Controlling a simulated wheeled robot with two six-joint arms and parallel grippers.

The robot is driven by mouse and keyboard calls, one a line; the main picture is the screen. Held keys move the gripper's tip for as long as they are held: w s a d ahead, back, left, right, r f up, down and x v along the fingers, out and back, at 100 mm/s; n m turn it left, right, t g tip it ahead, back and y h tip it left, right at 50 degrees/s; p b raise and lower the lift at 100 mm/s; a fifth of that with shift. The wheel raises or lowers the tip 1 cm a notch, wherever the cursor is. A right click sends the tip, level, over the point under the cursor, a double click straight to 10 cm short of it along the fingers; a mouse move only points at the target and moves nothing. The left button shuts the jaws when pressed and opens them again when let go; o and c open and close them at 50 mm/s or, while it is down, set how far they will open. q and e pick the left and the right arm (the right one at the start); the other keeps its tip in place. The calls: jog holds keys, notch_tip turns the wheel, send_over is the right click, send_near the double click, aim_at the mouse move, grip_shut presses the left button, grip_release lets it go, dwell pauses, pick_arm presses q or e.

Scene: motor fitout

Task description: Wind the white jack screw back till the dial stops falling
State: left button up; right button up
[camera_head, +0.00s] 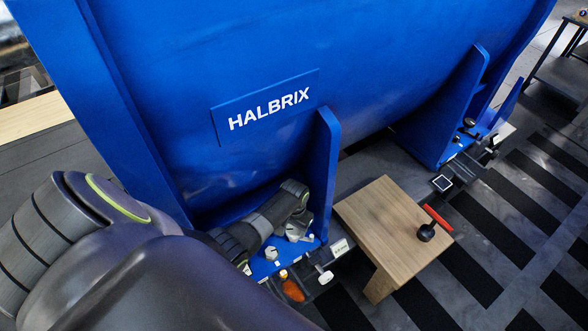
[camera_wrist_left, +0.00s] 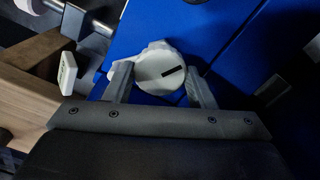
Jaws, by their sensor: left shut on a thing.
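My left gripper (camera_head: 297,231) reaches down to the blue motor's foot, beside the upright blue rib. In the left wrist view my gripper (camera_wrist_left: 159,82) has one finger on each side of a round white knob (camera_wrist_left: 158,72) with a dark slot mark, and is shut on it. I cannot tell for sure that this knob is the jack screw. Another white knob (camera_head: 322,275) stands at the foot's front edge in the head view. A small dark-faced square (camera_head: 443,183) by the far foot may be the dial; its reading is too small to tell. My right gripper is not in view.
A wooden stool (camera_head: 385,220) stands right of the near foot, with a red-handled black tool (camera_head: 427,231) on it. An orange object (camera_head: 293,290) and a white tag (camera_head: 340,247) are close to the gripper. The blue motor (camera_head: 240,60) fills the back.

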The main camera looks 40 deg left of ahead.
pick_arm(q)
jog(key=n+p, duration=0.1)
jog(key=n, duration=0.2)
jog(key=shift+r, duration=0.2)
jog(key=n+p, duration=0.1)
jog(key=n, duration=0.1)
jog(key=shift+n, duration=0.3)
jog(key=n+p, duration=0.1)
jog(key=n, duration=0.2)
jog(key=shift+f, duration=0.1)
jog(key=shift+n+p, duration=0.45)
jog(key=shift+n, duration=1.25)
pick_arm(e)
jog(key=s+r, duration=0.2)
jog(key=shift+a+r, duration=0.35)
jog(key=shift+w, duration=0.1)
pick_arm(q)
jog(key=shift+a, duration=0.1)
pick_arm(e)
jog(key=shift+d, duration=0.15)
pick_arm(q)
jog(key=o, duration=1)
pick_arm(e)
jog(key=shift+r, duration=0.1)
